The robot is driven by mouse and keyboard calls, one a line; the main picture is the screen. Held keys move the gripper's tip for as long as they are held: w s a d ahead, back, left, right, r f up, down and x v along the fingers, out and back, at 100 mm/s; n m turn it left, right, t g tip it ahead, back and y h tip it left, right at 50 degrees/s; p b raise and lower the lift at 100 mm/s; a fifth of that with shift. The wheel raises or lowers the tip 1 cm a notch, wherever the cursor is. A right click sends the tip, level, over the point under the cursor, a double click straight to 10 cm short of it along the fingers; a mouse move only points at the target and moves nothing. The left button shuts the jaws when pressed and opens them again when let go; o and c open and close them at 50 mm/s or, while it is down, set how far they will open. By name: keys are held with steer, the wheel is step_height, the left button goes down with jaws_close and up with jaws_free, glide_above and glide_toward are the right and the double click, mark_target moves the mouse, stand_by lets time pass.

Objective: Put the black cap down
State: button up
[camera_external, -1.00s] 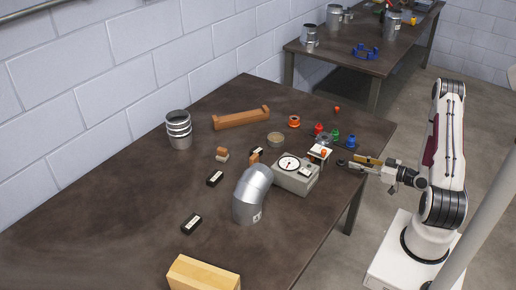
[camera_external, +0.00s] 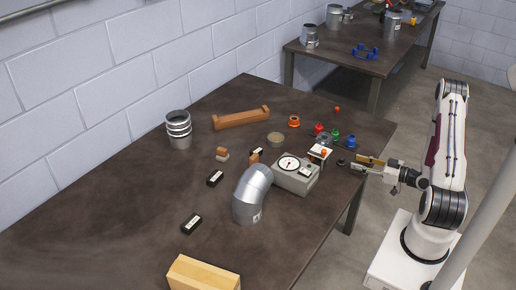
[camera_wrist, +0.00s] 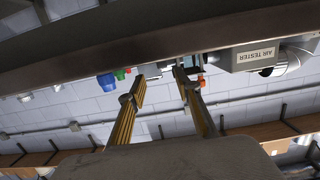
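The small black cap (camera_external: 341,161) sits on the dark table near its right edge in the external view. My gripper (camera_external: 356,163) is just right of the cap, low over the table edge, with a small gap between them. In the wrist view my gripper (camera_wrist: 157,84) has its two fingers spread apart with nothing between them. I cannot make out the cap in the wrist view.
The air tester (camera_external: 296,174) with its dial stands left of the cap. Blue (camera_external: 351,141), green (camera_external: 335,135) and red (camera_external: 318,128) parts stand behind it. A silver elbow duct (camera_external: 252,194) is further left.

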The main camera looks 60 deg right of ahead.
steer(key=shift+w+a, duration=0.1)
steer(key=shift+w, duration=0.05)
steer(key=w+r+n, duration=0.1)
steer(key=w+r+n+y, duration=0.1)
steer(key=r, duration=0.1)
steer(key=a+r, duration=0.1)
steer(key=r, duration=0.1)
steer(key=shift+w+r+n, duration=0.25)
steer(key=shift+w+n, duration=0.15)
steer(key=shift+w+a+r+n+g+y, duration=0.75)
steer(key=shift+w+a+r+g, duration=0.65)
steer(key=shift+r+g, duration=0.75)
steer(key=s+d+f+m+g+h, duration=0.1)
steer(key=s+f+m, duration=0.1)
steer(key=s+d+f+m+g+h, duration=0.1)
steer(key=s+d+f+m+g, duration=0.1)
steer(key=shift+s+d+h, duration=0.25)
steer(key=shift+d, duration=0.05)
steer(key=shift+w, duration=0.1)
